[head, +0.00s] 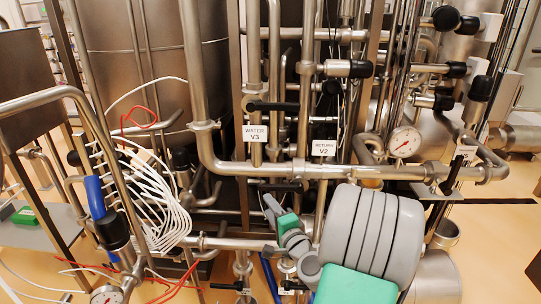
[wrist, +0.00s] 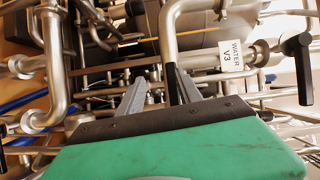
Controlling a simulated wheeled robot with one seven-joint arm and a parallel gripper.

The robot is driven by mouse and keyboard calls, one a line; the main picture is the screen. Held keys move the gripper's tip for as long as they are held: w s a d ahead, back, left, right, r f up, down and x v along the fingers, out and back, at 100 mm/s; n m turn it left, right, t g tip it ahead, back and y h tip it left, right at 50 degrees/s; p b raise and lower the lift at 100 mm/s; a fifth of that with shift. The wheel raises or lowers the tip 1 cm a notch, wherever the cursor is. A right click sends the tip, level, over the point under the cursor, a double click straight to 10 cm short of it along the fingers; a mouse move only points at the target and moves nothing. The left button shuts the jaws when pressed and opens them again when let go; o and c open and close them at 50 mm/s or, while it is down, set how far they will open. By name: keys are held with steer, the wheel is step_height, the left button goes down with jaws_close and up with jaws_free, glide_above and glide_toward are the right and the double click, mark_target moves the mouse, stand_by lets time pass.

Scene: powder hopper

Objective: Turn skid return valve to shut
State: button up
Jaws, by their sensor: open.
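The white RETURN V2 label (head: 324,148) hangs on the pipework right of centre in the head view. A black lever (head: 280,186) lies about level below and left of it; I cannot tell for sure that it belongs to V2. My gripper (head: 268,204), grey-fingered with a green body, is just below this lever. In the wrist view, which is turned sideways, my gripper (wrist: 155,76) has its fingers spread. A black lever (wrist: 172,85) shows between them, close to the right finger. Contact cannot be told, and the valve body is partly hidden.
The WATER V3 label (head: 255,134) hangs to the left, below a black level lever (head: 273,106); the label also shows in the wrist view (wrist: 232,57). A thick horizontal pipe (head: 235,168) runs above my gripper. Gauges (head: 404,142), white cables (head: 165,200) and a blue handle (head: 95,197) crowd the sides.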

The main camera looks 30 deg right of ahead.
mark_target(272, 189)
steer(key=shift+m+h, duration=0.7)
steer(key=shift+m, duration=0.1)
steer(key=w+d+p, duration=0.1)
steer(key=w+d+r, duration=0.1)
steer(key=w, duration=0.1)
steer(key=w+d+r+p, duration=0.1)
steer(key=w+d, duration=0.1)
steer(key=shift+w+p, duration=0.25)
steer(key=shift+p, duration=0.1)
steer(key=shift+w+d+f, duration=0.15)
steer(key=shift+w+d, duration=0.05)
steer(key=shift+w, duration=0.3)
steer(key=shift+c, duration=0.4)
jaws_close()
